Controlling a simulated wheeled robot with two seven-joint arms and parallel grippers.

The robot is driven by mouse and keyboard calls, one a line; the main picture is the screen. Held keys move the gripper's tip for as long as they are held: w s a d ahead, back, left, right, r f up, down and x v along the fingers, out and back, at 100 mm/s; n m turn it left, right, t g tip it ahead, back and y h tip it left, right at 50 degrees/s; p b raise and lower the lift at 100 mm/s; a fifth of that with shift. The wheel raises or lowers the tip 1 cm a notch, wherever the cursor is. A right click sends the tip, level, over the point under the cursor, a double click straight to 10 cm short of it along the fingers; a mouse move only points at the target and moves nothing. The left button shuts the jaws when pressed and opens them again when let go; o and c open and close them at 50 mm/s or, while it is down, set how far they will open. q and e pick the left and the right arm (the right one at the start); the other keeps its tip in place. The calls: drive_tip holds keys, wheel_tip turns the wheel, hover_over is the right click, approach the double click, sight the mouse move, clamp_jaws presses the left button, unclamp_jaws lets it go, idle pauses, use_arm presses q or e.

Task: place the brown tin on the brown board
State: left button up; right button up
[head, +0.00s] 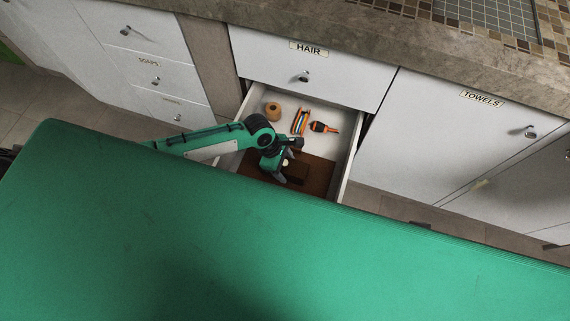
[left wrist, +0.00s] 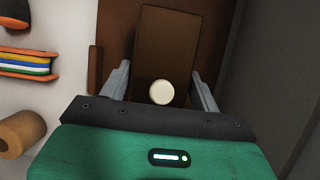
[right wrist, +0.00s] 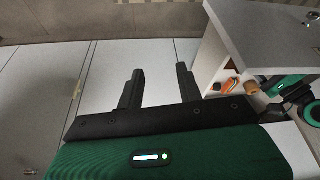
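The brown tin (left wrist: 166,40) is a dark brown block with a round cream cap, seen between my left fingers in the left wrist view. In the head view it is small and dark (head: 297,172). The brown board (left wrist: 115,22) lies flat in the open drawer, under and around the tin; it also shows in the head view (head: 318,170). My left gripper (left wrist: 160,70) reaches down into the drawer, its fingers spread wide on either side of the tin. Whether the tin touches the board is hard to see. My right gripper (right wrist: 159,72) is open and empty, outside the drawer.
A small brown strip (left wrist: 95,70) lies at the board's edge.

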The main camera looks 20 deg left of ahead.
use_arm(q)
drive_tip(key=shift+o, duration=1.1)
drive_tip(key=shift+r, duration=0.1)
drive_tip(key=shift+a+r, duration=0.2)
drive_tip(key=shift+r, duration=0.4)
drive_tip(key=p+v, duration=0.2)
drive_tip(key=v, duration=0.8)
drive_tip(key=shift+r+p, duration=0.35)
drive_tip(key=shift+p, duration=0.05)
use_arm(e)
drive_tip(key=shift+g, duration=0.4)
drive_tip(key=x, duration=0.6)
drive_tip(key=shift+s, duration=0.3)
use_arm(q)
drive_tip(key=shift+a, duration=0.15)
